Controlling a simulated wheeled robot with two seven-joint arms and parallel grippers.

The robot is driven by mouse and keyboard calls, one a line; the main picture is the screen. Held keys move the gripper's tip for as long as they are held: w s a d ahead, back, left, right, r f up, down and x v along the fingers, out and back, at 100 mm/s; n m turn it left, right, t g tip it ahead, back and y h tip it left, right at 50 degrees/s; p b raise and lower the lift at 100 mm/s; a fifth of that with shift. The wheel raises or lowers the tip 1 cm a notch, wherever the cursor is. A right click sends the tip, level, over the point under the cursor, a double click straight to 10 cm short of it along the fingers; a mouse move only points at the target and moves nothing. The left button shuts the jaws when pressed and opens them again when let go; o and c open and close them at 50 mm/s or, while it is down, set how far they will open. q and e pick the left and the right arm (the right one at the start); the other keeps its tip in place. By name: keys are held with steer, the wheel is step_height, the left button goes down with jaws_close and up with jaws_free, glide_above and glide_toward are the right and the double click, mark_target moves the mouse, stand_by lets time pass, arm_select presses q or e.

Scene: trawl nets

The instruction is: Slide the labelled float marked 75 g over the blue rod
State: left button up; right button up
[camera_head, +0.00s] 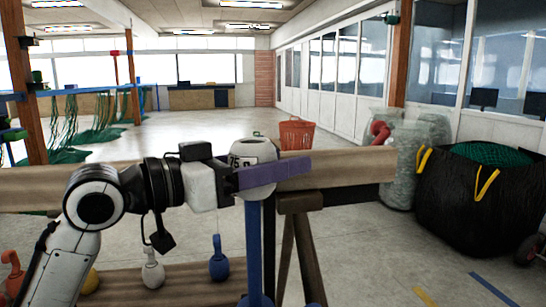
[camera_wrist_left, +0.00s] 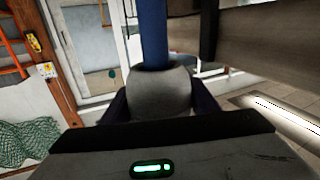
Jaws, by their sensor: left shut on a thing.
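The float marked 75 g (camera_head: 250,152) is pale grey and rounded, with its label facing the head camera. My left gripper (camera_head: 272,174) is shut on it, with a purple finger across its near side. The blue rod (camera_head: 254,245) stands upright directly below the float, and its top is hidden by the float. In the left wrist view, the float (camera_wrist_left: 160,92) sits between the fingers of my left gripper (camera_wrist_left: 160,104). The blue rod (camera_wrist_left: 153,35) meets the float's dark opening there; how far it reaches inside is hidden. My right gripper is not in view.
A blue float (camera_head: 218,262), a white float (camera_head: 152,270) and a yellow one (camera_head: 90,282) are at lower left. A wooden beam (camera_head: 350,165) runs behind the rod. A black net bag (camera_head: 470,205) stands at right; an orange basket (camera_head: 296,134) is farther back.

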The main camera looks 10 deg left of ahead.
arm_select(q)
steer(key=o, duration=1.2)
steer(key=v, duration=0.7)
steer(key=shift+s+a+b, duration=0.2)
steer(key=shift+b, duration=0.1)
